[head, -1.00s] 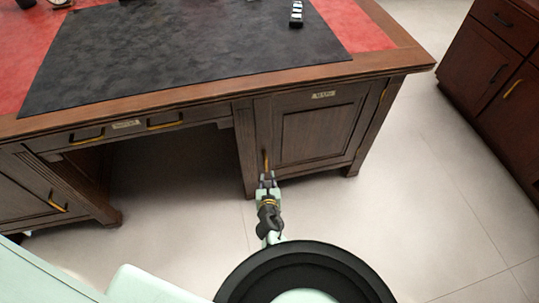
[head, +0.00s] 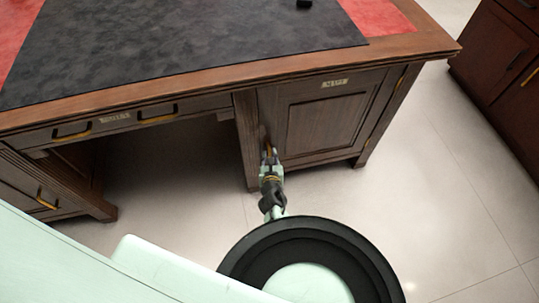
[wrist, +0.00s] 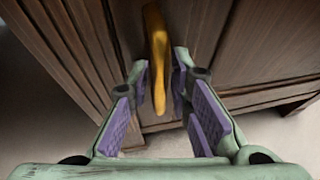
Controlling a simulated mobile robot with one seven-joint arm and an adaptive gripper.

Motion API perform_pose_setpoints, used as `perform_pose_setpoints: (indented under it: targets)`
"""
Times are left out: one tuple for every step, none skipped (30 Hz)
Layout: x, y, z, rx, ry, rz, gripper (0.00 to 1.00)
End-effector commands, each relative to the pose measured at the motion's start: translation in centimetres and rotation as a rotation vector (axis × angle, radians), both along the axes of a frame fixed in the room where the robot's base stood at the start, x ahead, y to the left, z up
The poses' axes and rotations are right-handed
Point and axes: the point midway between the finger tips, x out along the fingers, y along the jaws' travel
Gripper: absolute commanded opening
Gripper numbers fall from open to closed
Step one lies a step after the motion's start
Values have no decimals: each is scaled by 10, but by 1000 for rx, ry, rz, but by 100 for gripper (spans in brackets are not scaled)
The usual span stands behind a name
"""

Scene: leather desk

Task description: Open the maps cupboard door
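The maps cupboard door (head: 322,125) is the brown panelled door at the right of the desk. It has a small pale label (head: 335,83) near its top, too blurred to read surely. The door looks shut, flush with its frame. Its upright brass handle (wrist: 157,50) is at the door's left side. My gripper (head: 269,157) is at this handle, low on the door. In the wrist view my gripper (wrist: 158,75) is open, with a finger on each side of the handle. I see gaps between the handle and the purple pads. In the head view the fingers partly hide the handle.
Another cupboard (head: 40,190) is at the left. A second dark wooden cabinet (head: 500,75) stands at the right. The floor (head: 420,190) between is clear.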

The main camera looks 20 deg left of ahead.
Motion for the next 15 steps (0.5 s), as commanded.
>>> perform_pose_setpoints:
  targets:
    - [0, 0, 0, 0, 0, 0, 19]
    - [0, 0, 0, 0, 0, 0, 19]
    - [0, 0, 0, 0, 0, 0, 19]
    - [0, 0, 0, 0, 0, 0, 19]
    - [0, 0, 0, 0, 0, 0, 18]
    - [0, 0, 0, 0, 0, 0, 16]
    - [0, 0, 0, 0, 0, 0, 14]
    - [0, 0, 0, 0, 0, 0, 12]
    - [0, 0, 0, 0, 0, 0, 9]
    - [0, 0, 0, 0, 0, 0, 7]
    - [0, 0, 0, 0, 0, 0, 5]
    - [0, 0, 0, 0, 0, 0, 2]
    - [0, 0, 0, 0, 0, 0, 0]
    - [0, 0, 0, 0, 0, 0, 0]
    - [0, 0, 0, 0, 0, 0, 0]
